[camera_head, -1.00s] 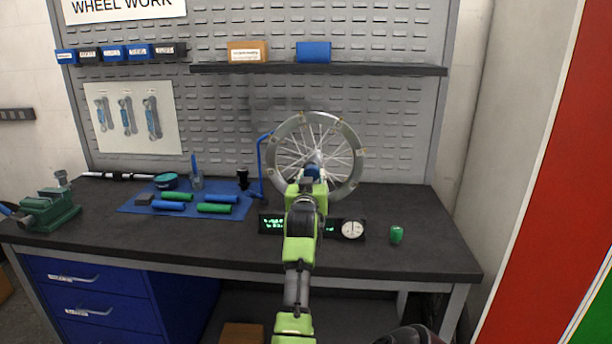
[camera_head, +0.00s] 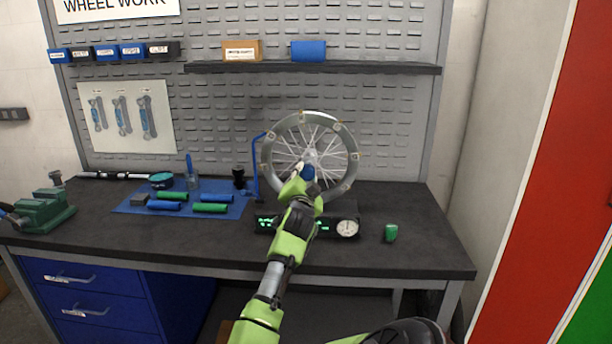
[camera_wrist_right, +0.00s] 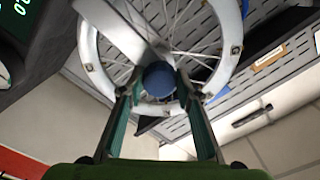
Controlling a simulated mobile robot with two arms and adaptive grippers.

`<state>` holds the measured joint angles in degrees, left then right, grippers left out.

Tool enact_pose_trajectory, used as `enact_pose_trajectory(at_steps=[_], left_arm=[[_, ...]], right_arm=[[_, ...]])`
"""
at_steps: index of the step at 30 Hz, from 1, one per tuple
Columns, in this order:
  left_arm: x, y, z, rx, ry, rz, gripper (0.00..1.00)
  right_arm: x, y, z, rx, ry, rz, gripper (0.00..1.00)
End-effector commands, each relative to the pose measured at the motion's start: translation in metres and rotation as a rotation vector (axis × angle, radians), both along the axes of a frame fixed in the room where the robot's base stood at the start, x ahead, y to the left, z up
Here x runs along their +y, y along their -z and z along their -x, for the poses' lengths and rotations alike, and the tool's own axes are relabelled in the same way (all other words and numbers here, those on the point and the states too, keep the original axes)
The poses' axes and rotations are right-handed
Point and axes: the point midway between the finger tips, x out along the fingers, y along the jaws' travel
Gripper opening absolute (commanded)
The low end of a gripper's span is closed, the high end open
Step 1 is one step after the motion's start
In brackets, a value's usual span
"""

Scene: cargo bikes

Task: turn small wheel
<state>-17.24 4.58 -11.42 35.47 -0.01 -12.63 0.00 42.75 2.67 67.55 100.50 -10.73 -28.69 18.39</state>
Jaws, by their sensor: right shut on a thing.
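The small spoked wheel (camera_head: 345,137) stands upright in a stand at the back of the dark workbench, with a silver rim carrying small tabs. A blue round knob (camera_head: 308,173) sits at its hub, facing me. My right gripper (camera_head: 303,176) is at the hub, shut on the blue knob. In the right wrist view, the fingers of my right gripper (camera_wrist_right: 157,86) stand on both sides of the blue knob (camera_wrist_right: 158,76), with the wheel's rim (camera_wrist_right: 92,68) behind. My arm hides part of the lower wheel and stand.
A black display box with a dial gauge (camera_head: 347,228) sits below the wheel. A green object (camera_head: 391,233) lies to its right. A blue mat (camera_head: 185,198) with several grips lies left, and a green vise (camera_head: 45,212) at the far left. The bench's right front is clear.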

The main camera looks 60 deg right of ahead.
Motion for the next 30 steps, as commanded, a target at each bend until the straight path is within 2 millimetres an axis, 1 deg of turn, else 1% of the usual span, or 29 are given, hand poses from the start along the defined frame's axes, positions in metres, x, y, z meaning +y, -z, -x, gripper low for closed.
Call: enact_pose_trajectory(at_steps=[1, 9, 26, 27, 28, 29, 30], left_arm=[[0.0001, -0.0019, -0.0013, -0.002, 0.000, 0.000, 0.00], [0.0000, -0.0040, -0.0025, -0.004, 0.000, 0.000, 0.00], [-0.0002, -0.0043, -0.0025, -0.004, 0.000, 0.001, 0.00], [-0.0002, -0.0043, -0.0024, -0.004, 0.000, 0.001, 0.00], [-0.0002, -0.0043, -0.0024, -0.004, 0.000, 0.001, 0.00], [-0.0002, -0.0043, -0.0024, -0.004, 0.001, 0.001, 0.00], [-0.0003, -0.0043, -0.0023, -0.004, 0.001, 0.001, 0.00]], right_arm=[[-0.0009, -0.0076, 0.0010, -0.035, 0.004, 0.000, 0.00], [-0.0011, -0.0078, 0.0013, -0.131, 0.004, -0.037, 0.00], [-0.0012, -0.0079, 0.0013, -0.158, 0.004, -0.048, 0.00], [-0.0012, -0.0078, 0.0013, -0.158, 0.004, -0.048, 0.36], [-0.0012, -0.0077, 0.0012, -0.157, 0.004, -0.048, 0.44], [-0.0010, -0.0075, 0.0011, -0.157, 0.003, -0.049, 0.48], [-0.0009, -0.0067, 0.0009, -0.156, 0.003, -0.050, 0.48]])
